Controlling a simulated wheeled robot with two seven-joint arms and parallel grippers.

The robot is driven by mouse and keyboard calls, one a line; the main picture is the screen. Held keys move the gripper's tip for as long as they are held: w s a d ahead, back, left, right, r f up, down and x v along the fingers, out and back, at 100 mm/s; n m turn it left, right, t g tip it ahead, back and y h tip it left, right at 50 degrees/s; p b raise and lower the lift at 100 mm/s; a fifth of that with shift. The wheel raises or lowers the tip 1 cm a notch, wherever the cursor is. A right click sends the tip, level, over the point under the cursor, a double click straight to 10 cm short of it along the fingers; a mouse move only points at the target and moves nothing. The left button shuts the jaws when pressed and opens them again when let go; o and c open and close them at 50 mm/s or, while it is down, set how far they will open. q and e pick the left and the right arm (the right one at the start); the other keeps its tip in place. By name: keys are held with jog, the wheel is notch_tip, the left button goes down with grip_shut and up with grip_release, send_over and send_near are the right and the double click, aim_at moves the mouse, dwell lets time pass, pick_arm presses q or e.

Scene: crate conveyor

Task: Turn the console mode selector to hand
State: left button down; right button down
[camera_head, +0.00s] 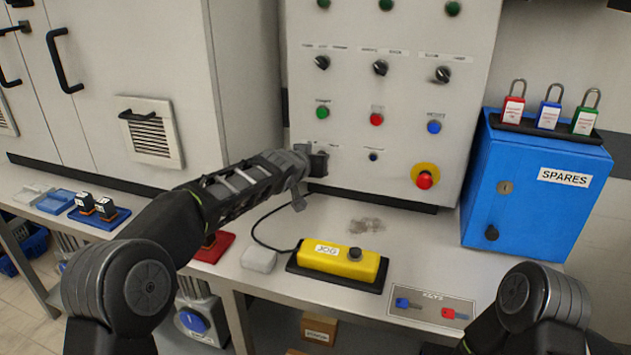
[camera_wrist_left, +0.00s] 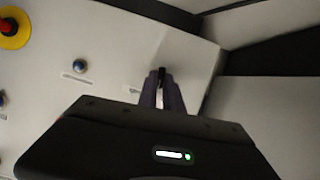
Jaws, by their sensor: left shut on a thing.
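The light grey console (camera_head: 400,90) stands behind the bench. My left gripper (camera_head: 309,163) is at the console's lower left, its fingers against the panel. In the left wrist view, its fingers (camera_wrist_left: 162,92) are shut on a small dark knob (camera_wrist_left: 162,72), with the panel face behind it. The knob's pointer direction and most of its label are hidden, so I cannot tell which position it is in. Three black selectors, left (camera_head: 322,62), middle (camera_head: 380,68) and right (camera_head: 442,74), sit higher up. My right gripper is out of view; only part of that arm shows.
A red emergency stop (camera_head: 425,180) and a small dark blue button (camera_head: 373,155) sit right of the gripper. On the bench are a yellow jog box (camera_head: 340,262) with cable and a keys plate (camera_head: 432,306). A blue spares cabinet (camera_head: 530,190) stands at right.

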pick_arm(q)
jog(key=shift+s+d+f+m+t+y+b, duration=0.15)
jog(key=shift+m+t+y+b, duration=0.35)
jog(key=shift+m+b, duration=1.05)
jog(key=shift+w+d+m+t+y+b, duration=0.15)
jog(key=shift+m+y+b, duration=0.7)
jog(key=shift+b, duration=1.35)
jog(key=shift+s+d+f+m+t+y+b, duration=0.15)
jog(key=shift+m+t+y+b, duration=0.2)
jog(key=shift+m+y+b, duration=1.05)
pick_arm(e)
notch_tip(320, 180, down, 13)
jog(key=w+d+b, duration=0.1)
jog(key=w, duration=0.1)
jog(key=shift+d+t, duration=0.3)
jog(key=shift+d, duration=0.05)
pick_arm(q)
jog(key=shift+n+h, duration=0.3)
jog(key=shift+h, duration=0.45)
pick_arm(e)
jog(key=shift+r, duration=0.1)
pick_arm(q)
jog(key=shift+r, duration=0.1)
jog(key=c, duration=1.5)
grip_release()
jog(key=shift+s, duration=0.1)
